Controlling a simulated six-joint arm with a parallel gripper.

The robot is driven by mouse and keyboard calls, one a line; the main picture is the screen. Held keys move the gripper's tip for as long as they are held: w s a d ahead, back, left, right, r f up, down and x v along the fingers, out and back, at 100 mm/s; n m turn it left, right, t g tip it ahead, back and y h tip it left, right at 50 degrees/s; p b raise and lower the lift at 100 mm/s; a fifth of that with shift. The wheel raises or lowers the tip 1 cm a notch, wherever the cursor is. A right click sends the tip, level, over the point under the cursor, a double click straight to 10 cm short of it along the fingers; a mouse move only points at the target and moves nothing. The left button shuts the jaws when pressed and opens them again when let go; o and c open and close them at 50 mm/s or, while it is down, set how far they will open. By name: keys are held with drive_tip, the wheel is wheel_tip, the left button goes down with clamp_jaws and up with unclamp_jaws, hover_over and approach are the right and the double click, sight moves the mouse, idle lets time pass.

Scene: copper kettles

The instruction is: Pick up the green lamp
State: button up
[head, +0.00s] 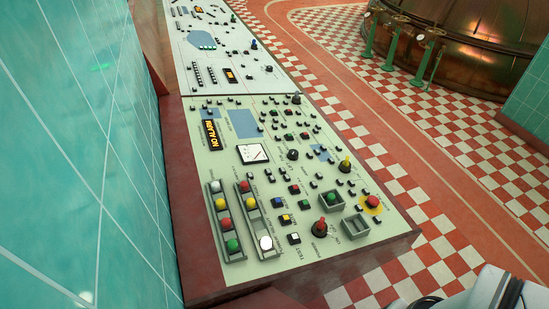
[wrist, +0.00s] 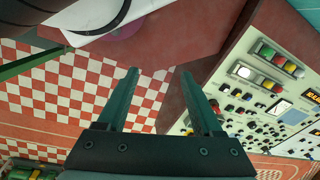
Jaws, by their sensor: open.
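A round green lamp (head: 232,245) sits at the near end of the left rack (head: 211,218) on the control panel, below a red, a yellow and a white lamp. Another round green piece (head: 331,198) sits in a small square grey holder to the right; I cannot tell which one the task names. The rack's green lamp also shows small in the wrist view (wrist: 263,47), at the right. My gripper (wrist: 157,72) is open, with nothing between its fingers. It is over the checkered floor, to the left of the panel in the wrist view, apart from the lamps.
A second rack (head: 250,220) holds red, yellow and white lamps. A square holder (head: 355,226) looks empty. A red knob (head: 321,227), a yellow-tipped lever (head: 345,164) and a red button (head: 372,202) stand up from the panel. A teal tiled wall (head: 90,150) rises along the left.

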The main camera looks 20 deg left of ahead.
drive_tip(key=w+a+r, duration=0.3)
drive_tip(key=w+a, duration=0.3)
drive_tip(key=w, duration=0.3)
drive_tip(key=h, duration=0.2)
hover_over(232, 242)
drive_tip(key=d, duration=0.2)
wheel_tip(232, 242, down, 4)
drive_tip(key=f, duration=0.5)
drive_tip(key=a+f, duration=0.1)
drive_tip(key=f, duration=0.4)
drive_tip(key=a+f, duration=0.1)
drive_tip(key=f, duration=0.4)
drive_tip(key=shift+f, duration=0.5)
clamp_jaws()
